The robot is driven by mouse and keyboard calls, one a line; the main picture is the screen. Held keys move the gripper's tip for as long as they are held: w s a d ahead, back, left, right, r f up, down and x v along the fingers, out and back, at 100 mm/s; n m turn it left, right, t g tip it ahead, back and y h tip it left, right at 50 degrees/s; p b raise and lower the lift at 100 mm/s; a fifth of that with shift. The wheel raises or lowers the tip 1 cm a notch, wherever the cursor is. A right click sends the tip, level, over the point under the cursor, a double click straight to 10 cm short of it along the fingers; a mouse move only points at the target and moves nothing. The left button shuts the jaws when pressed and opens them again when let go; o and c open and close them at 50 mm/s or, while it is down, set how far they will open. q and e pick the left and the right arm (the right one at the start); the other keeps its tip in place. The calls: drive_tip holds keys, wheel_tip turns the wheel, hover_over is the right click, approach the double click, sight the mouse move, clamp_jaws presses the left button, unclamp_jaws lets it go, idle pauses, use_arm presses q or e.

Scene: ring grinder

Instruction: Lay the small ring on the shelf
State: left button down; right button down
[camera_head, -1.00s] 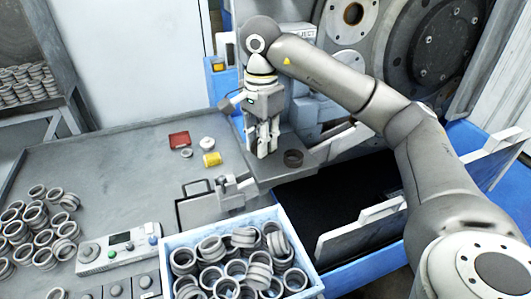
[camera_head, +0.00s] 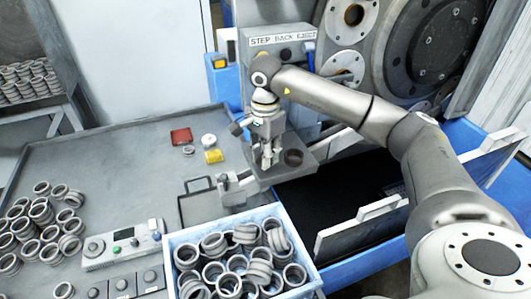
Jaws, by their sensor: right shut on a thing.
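My right gripper (camera_head: 266,163) points straight down over the left part of a grey shelf (camera_head: 282,174) on the machine. Its fingers are shut, and what they hold is mostly hidden between them; it appears to be a small ring. I cannot tell whether the held thing touches the shelf. A dark ring (camera_head: 293,157) lies on the shelf just right of the fingers. My left gripper is not in view.
A blue-white crate (camera_head: 172,244) full of rings stands at the front. Several loose rings (camera_head: 50,234) and a control box (camera_head: 122,246) are on the left of the grey table (camera_head: 120,180). A dark open bin (camera_head: 330,204) lies right of the shelf.

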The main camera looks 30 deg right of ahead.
drive_tip(key=c, duration=1.3)
unclamp_jaws()
drive_tip(key=shift+f, duration=0.1)
drive_tip(key=shift+r, duration=0.55)
drive_tip(key=shift+r+b, duration=0.55)
drive_tip(key=shift+r, duration=5.1)
